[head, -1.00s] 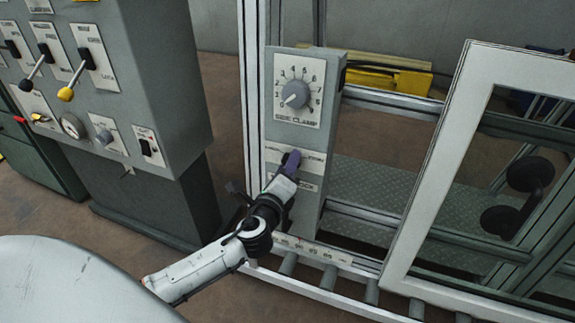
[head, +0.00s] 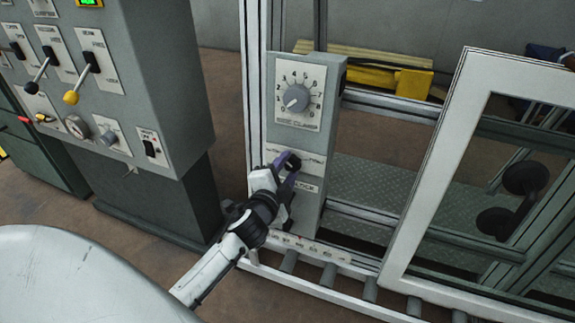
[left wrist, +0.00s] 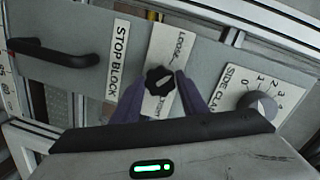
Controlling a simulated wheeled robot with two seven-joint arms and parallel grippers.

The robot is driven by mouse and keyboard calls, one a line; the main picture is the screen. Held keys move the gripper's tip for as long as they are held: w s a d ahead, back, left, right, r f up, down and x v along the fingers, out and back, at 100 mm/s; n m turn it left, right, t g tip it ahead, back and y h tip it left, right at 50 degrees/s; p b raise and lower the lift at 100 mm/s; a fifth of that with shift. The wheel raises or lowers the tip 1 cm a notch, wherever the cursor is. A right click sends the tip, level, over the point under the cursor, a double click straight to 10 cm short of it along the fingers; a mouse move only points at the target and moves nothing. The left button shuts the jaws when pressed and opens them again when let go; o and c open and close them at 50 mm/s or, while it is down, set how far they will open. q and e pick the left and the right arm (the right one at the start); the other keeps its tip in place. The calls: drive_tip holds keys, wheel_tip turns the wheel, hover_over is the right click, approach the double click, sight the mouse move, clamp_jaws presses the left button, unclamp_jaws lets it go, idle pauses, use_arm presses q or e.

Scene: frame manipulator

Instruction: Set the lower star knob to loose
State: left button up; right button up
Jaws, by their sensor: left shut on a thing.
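The lower star knob (head: 292,163) is black and sits on the grey post panel below the side clamp dial. In the left wrist view the star knob (left wrist: 160,81) lies between my two purple fingertips, on a white plate reading "LOOSE" at its upper end; the lower word is partly covered. A pale mark on the knob seems to slant up right there; its exact setting is hard to tell. My left gripper (head: 286,172) is shut on the knob, and it also shows in the left wrist view (left wrist: 160,97). My right gripper is not in view.
The side clamp dial (head: 296,98) is just above; it also shows in the left wrist view (left wrist: 262,106). A black handle (left wrist: 55,52) is beyond the "STOP BLOCK" label. A lever cabinet (head: 140,80) stands left, a framed window door (head: 420,200) right.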

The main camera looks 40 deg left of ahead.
use_arm(q)
drive_tip(key=shift+n+p, duration=0.35)
drive_tip(key=shift+n, duration=0.45)
drive_tip(key=shift+n+h+p, duration=0.4)
drive_tip(key=shift+n+p, duration=0.2)
drive_tip(key=shift+n, duration=0.7)
drive_tip(key=shift+f, duration=0.1)
drive_tip(key=o, duration=1)
drive_tip(key=shift+o, duration=0.2)
drive_tip(key=shift+s, duration=0.1)
drive_tip(key=p+v, duration=0.1)
drive_tip(key=v, duration=0.9)
